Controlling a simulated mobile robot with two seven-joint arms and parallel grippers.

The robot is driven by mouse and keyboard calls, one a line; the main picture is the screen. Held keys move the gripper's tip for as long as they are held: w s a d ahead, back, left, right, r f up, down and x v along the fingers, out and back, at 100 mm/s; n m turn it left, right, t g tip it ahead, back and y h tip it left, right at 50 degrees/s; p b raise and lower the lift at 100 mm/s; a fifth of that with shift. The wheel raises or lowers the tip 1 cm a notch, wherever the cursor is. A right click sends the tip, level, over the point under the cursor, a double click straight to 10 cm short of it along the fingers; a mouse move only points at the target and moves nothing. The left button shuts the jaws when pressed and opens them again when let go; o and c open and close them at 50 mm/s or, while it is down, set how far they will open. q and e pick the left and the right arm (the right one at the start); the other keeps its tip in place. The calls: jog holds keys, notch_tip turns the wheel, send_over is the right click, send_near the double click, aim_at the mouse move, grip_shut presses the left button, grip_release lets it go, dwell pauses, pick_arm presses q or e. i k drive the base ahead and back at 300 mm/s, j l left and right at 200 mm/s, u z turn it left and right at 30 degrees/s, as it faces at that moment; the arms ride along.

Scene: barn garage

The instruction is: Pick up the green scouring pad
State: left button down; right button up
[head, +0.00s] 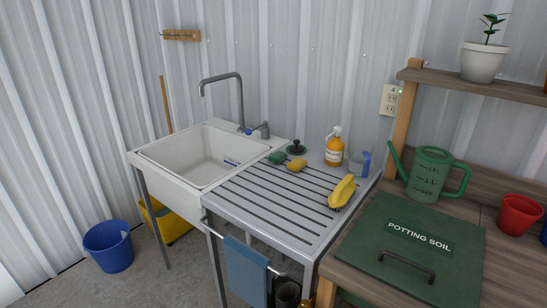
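A small green pad (276,158), which looks like the scouring pad, lies at the back left of the slatted metal drainboard (262,208), close to the sink's right rim. A yellow sponge (297,166) lies just to its right. A dark round object with a knob (296,149) sits just behind the two. Neither of my grippers shows in the head view.
A white sink (185,178) with a grey tap (240,100) stands left of the drainboard. An orange bottle (334,152), a clear container with blue (360,162) and a yellow brush (342,192) occupy its right side. The front slats are clear.

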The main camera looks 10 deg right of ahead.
aim_at(277, 157)
jog(key=i+j, duration=0.1)
jog(key=j, duration=0.2)
jog(key=i+j+z, duration=0.1)
jog(key=j, duration=0.2)
jog(key=i+j+z, duration=0.1)
jog(key=j, duration=0.2)
jog(key=i+j+z, duration=0.1)
jog(key=j, duration=0.25)
jog(key=i+j+z, duration=0.1)
jog(key=i+j, duration=0.15)
jog(key=i+j+z, duration=0.1)
jog(key=j, duration=0.35)
jog(key=i+j+z, duration=0.1)
jog(key=j, duration=0.25)
jog(key=i+j+z, duration=0.1)
jog(key=j, duration=0.3)
jog(key=i, duration=0.1)
